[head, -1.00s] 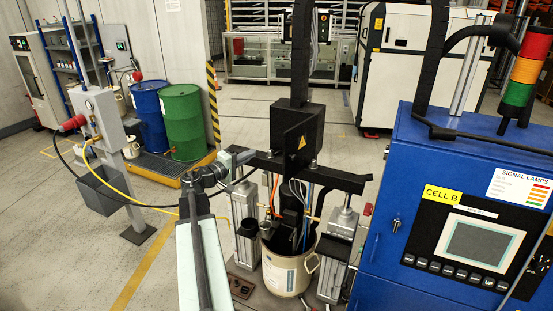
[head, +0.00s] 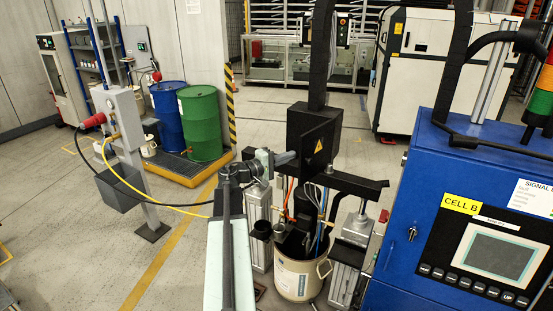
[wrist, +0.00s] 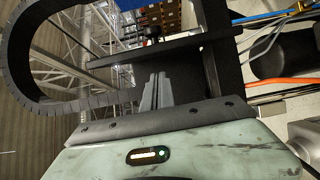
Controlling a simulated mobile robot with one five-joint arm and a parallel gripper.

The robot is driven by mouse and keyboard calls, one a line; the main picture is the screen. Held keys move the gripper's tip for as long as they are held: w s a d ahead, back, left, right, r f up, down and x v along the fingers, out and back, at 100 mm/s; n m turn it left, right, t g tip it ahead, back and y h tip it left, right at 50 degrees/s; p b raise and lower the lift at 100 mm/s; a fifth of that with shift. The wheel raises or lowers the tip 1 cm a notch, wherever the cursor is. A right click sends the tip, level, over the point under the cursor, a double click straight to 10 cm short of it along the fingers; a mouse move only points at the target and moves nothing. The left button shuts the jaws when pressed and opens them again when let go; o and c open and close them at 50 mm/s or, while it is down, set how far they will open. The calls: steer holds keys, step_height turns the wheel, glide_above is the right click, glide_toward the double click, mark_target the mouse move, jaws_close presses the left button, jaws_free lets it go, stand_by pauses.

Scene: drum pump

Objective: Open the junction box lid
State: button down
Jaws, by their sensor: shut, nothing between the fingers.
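The junction box is the black box (head: 296,127) on the pump frame in the head view. Its lid (head: 320,143) is the front face with a yellow warning triangle, and it looks closed or nearly so. My gripper (head: 292,157) points right and overlaps the box's lower left corner in the picture; I cannot tell whether it touches. In the wrist view my gripper fingers (wrist: 155,92) are shut together and empty, in front of dark surfaces. Which of these belong to the lid is unclear.
The black crossbar (head: 362,185) and a white bucket (head: 296,280) with hoses are below the box. A thick black cable duct (head: 321,55) rises above it. The blue control cabinet (head: 433,170) stands close on the right. Open floor lies to the left.

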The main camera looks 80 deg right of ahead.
steer(key=shift+s+a, duration=0.65)
steer(key=shift+s, duration=0.3)
